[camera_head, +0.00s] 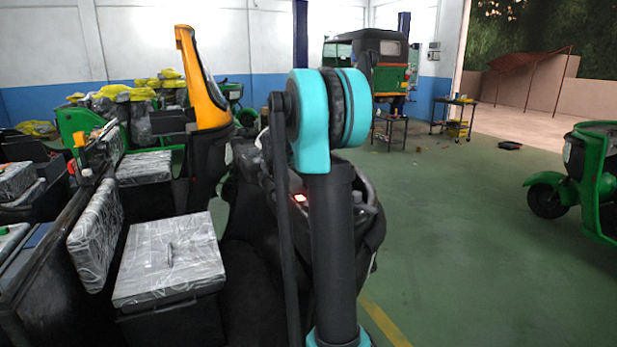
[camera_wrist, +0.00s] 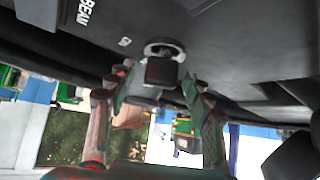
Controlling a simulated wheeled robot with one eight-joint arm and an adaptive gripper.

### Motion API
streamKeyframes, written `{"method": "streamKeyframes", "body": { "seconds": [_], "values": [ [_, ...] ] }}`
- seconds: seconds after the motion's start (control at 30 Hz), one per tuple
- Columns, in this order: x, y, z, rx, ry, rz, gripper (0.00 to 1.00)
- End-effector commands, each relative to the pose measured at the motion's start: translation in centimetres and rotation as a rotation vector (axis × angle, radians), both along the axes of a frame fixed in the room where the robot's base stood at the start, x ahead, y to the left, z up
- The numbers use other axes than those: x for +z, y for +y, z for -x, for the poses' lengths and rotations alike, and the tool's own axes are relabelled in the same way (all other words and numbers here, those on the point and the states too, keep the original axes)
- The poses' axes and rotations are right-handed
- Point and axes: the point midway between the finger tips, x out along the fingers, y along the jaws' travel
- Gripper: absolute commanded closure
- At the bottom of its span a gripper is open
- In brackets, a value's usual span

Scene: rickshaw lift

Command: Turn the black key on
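The black key (camera_wrist: 162,70) shows in the wrist view, standing out of a round metal-rimmed lock (camera_wrist: 164,46) on a dark panel (camera_wrist: 235,45). My gripper (camera_wrist: 159,80) is open, with one finger on each side of the key in the picture. A gap shows between the key and each finger, and I cannot tell the depth between them. In the camera_head view my gripper and the key are hidden behind my arm, in front of the vehicle's dark dashboard (camera_head: 262,165).
A wrapped grey seat box (camera_head: 170,260) stands at left, beside other vehicle parts. A yellow windshield frame (camera_head: 203,80) rises behind. A green rickshaw (camera_head: 594,180) is at right. The green floor (camera_head: 470,260) between is clear.

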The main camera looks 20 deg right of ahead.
Motion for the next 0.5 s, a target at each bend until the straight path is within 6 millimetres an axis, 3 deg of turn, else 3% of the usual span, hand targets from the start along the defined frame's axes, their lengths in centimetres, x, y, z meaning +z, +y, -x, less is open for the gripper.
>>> {"method": "streamKeyframes", "body": {
  "seconds": [0.27, 0.5],
  "values": [
    [0.2, 0.1, 0.1, 0.001, 0.001, 0.000, 0.48],
    [2.4, 2.1, 1.3, 0.002, 0.001, 0.000, 0.48]
  ]
}}
